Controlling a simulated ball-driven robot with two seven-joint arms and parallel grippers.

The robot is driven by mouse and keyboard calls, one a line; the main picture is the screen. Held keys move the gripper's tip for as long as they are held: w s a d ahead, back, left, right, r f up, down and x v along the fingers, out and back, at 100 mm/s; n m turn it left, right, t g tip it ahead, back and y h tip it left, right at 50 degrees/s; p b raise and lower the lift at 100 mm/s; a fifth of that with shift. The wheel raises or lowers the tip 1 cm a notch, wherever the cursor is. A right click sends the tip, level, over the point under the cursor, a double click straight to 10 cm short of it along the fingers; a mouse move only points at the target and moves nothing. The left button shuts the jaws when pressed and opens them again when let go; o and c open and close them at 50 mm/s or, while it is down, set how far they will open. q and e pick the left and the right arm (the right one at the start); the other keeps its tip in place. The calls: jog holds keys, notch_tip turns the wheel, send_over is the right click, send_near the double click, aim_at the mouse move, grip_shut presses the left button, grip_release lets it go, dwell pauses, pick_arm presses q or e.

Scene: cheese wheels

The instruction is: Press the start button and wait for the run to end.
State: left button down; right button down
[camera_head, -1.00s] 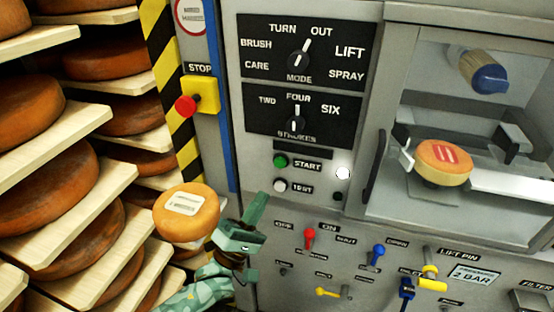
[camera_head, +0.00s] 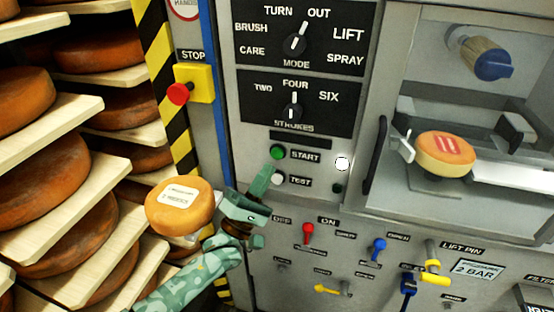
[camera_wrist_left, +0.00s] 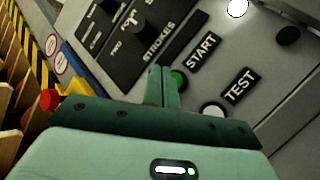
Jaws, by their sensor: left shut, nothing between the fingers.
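The green start button (camera_head: 277,152) sits left of the START label on the grey panel, and it also shows in the left wrist view (camera_wrist_left: 178,80). The white test button (camera_head: 277,178) is just below it. My left gripper (camera_head: 268,172) is shut and empty, its fingertips just below the start button in the head view. In the left wrist view the fingertips (camera_wrist_left: 163,72) are beside the green button and partly cover it; I cannot tell whether they touch. A round white lamp (camera_head: 342,163) right of START is bright. My right gripper is not in view.
A red stop button (camera_head: 180,93) on a yellow box is at the left. The mode knob (camera_head: 296,43) and strokes knob (camera_head: 293,111) are above. A labelled cheese wheel (camera_head: 180,206) is beside my left arm. Another cheese (camera_head: 446,154) sits inside the machine, below a brush (camera_head: 490,60).

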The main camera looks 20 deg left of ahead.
aim_at(277, 153)
pick_arm(q)
jog(key=shift+w+b, duration=0.45)
jog(key=shift+w, duration=0.9)
dwell(1.1)
jog(key=shift+w, duration=0.4)
